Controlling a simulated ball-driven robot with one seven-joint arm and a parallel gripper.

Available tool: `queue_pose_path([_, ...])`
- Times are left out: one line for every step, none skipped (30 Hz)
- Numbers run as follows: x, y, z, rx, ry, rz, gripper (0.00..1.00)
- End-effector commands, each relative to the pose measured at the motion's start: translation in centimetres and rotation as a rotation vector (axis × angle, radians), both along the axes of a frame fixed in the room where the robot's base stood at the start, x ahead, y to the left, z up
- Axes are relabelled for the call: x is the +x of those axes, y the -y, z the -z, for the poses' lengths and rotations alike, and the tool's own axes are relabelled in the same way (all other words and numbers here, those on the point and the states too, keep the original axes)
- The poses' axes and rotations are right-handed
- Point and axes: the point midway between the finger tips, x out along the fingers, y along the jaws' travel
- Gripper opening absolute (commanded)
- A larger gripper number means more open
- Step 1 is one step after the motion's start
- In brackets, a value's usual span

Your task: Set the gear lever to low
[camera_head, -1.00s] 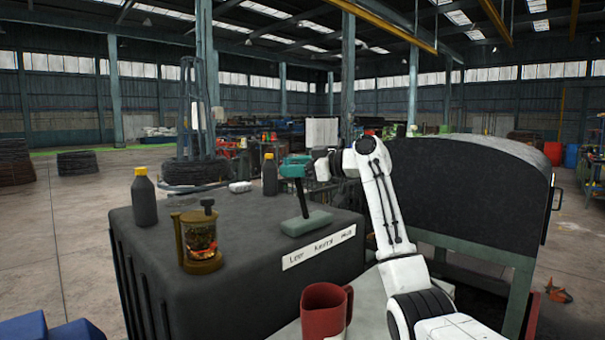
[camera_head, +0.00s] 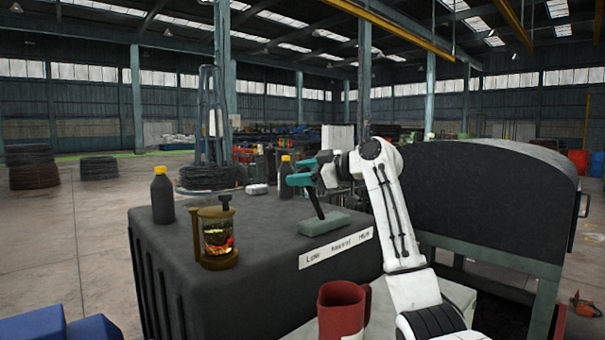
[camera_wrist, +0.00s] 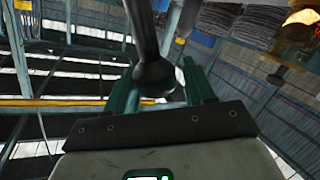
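The gear lever (camera_head: 316,204) is a dark stick rising from a grey-green base (camera_head: 324,223) on the dark box. It leans left, toward the "Low" end of the label (camera_head: 336,249) that reads Low, Neutral, High. My gripper (camera_head: 290,173) is at the lever's upper end, its teal fingers spread apart. In the wrist view, the lever's rounded knob (camera_wrist: 155,77) appears between the two open fingers (camera_wrist: 160,88), with a gap on each side. I cannot tell whether a finger touches it.
On the box (camera_head: 265,235) stand a brass-framed glass lantern (camera_head: 216,238) and two dark bottles with yellow caps (camera_head: 163,196) (camera_head: 286,179). A red mug (camera_head: 342,311) is in front. A large dark rounded housing (camera_head: 485,205) stands right of my arm.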

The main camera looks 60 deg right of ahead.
Motion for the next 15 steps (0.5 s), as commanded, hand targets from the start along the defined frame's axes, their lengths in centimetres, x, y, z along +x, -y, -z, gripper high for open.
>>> queue_pose_path([0.1,-0.1,0.1,0.001,-0.001,-0.002,0.57])
queue_pose_path([0.1,-0.1,0.1,0.001,-0.001,-0.001,0.6])
queue_pose_path([0.1,0.0,0.1,0.001,0.0,-0.001,0.64])
queue_pose_path([0.1,0.0,0.0,0.001,0.0,-0.001,0.65])
queue_pose_path([0.0,0.0,0.0,0.001,0.001,0.0,0.65])
queue_pose_path([0.0,0.0,0.0,0.001,0.001,0.0,0.65])
queue_pose_path([0.0,0.0,0.0,0.001,0.001,0.001,0.65])
queue_pose_path([0.0,0.0,0.0,0.001,0.001,0.001,0.65])
queue_pose_path([0.0,0.0,0.0,0.001,0.002,0.0,0.65])
queue_pose_path([0.0,0.0,0.0,0.001,0.003,0.001,0.65])
queue_pose_path([-0.1,0.1,-0.1,0.001,0.003,0.001,0.65])
queue_pose_path([-0.2,0.1,-0.1,0.001,0.003,0.002,0.65])
queue_pose_path([-0.4,0.1,-0.1,0.001,0.004,0.001,0.65])
queue_pose_path([-0.6,0.2,-0.1,0.001,0.004,0.002,0.65])
queue_pose_path([-1.1,0.2,-0.2,0.001,0.004,0.003,0.65])
